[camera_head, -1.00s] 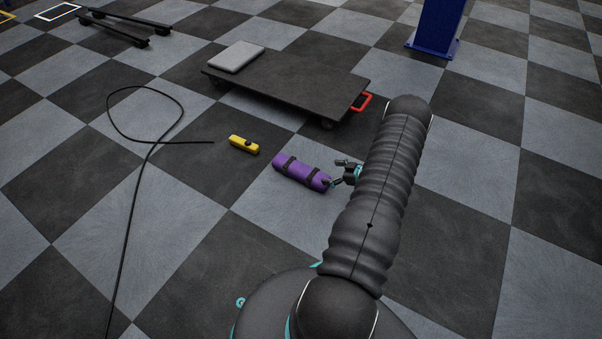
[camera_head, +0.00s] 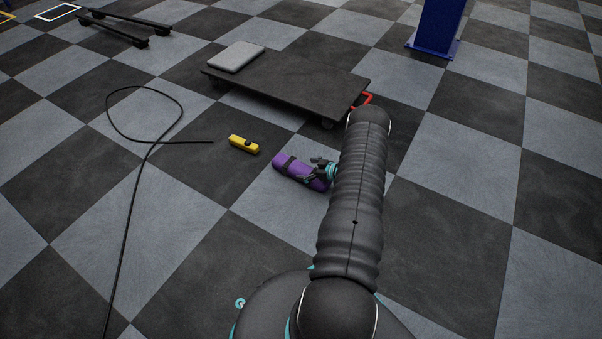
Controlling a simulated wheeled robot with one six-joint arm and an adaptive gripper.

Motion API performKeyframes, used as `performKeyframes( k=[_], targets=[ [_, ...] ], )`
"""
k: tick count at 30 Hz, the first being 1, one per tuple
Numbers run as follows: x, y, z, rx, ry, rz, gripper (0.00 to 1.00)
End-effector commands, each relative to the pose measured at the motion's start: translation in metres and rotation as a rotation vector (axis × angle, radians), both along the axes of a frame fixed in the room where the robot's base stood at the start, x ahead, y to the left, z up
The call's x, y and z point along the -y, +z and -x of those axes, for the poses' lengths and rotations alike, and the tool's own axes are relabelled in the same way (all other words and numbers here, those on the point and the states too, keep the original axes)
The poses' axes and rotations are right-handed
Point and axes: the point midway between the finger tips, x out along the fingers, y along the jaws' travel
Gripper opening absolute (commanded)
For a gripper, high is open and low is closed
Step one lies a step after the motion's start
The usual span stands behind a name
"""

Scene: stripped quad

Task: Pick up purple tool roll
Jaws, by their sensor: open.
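The purple tool roll (camera_head: 289,168) lies on the checkered floor near the middle of the view, with a dark strap around it. My gripper (camera_head: 311,171) is open at the right end of the roll, its fingers overlapping that end in the picture. The fingers hide part of the roll's right end and its second strap. I cannot tell whether the fingers touch the roll or stand above it.
A yellow tool (camera_head: 243,144) lies left of the roll. A black cable (camera_head: 136,205) loops across the floor at left. A dark platform dolly (camera_head: 300,89) with a red handle and a grey flat box (camera_head: 236,57) stands behind. A blue post (camera_head: 436,28) stands at back right.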

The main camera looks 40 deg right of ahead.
Motion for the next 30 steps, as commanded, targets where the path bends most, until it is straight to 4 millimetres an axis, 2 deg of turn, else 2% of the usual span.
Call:
performKeyframes(
  k=[3,8,9,19,20,30],
  targets=[
    [-0.0035,-0.0043,-0.0069,0.000,0.001,0.000,1.00],
    [-0.0032,-0.0037,-0.0070,0.000,0.000,0.000,1.00],
    [-0.0032,-0.0038,-0.0069,0.000,0.000,0.000,0.97],
    [-0.0032,-0.0037,-0.0067,0.000,0.000,0.000,0.15],
    [-0.0027,-0.0024,-0.0073,0.002,0.000,0.000,0.12],
    [-0.0025,0.0045,-0.0075,0.002,0.000,0.000,0.12]
  ],
)
